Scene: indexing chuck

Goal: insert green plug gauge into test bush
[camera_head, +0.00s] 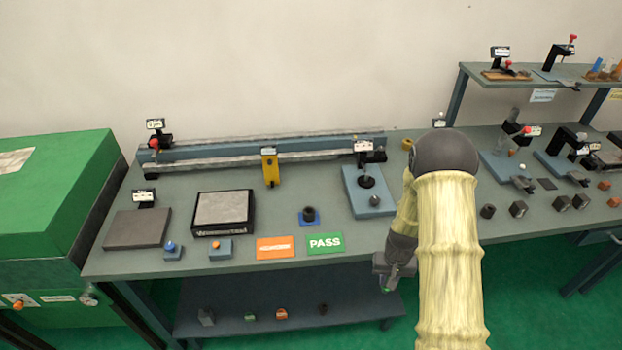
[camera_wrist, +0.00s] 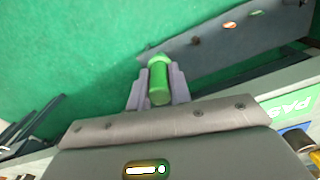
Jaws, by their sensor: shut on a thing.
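My gripper (camera_head: 385,273) is beyond the front edge of the bench, just right of the PASS card, pointing down. In the wrist view its two pale purple fingers (camera_wrist: 158,92) are shut on the green plug gauge (camera_wrist: 158,70). Only a bit of the gauge's green (camera_head: 386,289) shows below my gripper in the head view. A dark hollow bush (camera_head: 309,213) on a small blue base, which looks like the test bush, stands on the bench behind the PASS card, left of and apart from my gripper. Its bore looks empty, though it is small in view.
The green PASS card (camera_head: 325,243) and an orange card (camera_head: 274,248) lie at the bench's front edge. A blue-based gauge stand (camera_head: 368,197) stands behind my gripper. A lower shelf (camera_head: 255,320) holds small parts. Several dark blocks (camera_head: 518,209) stand right of my arm.

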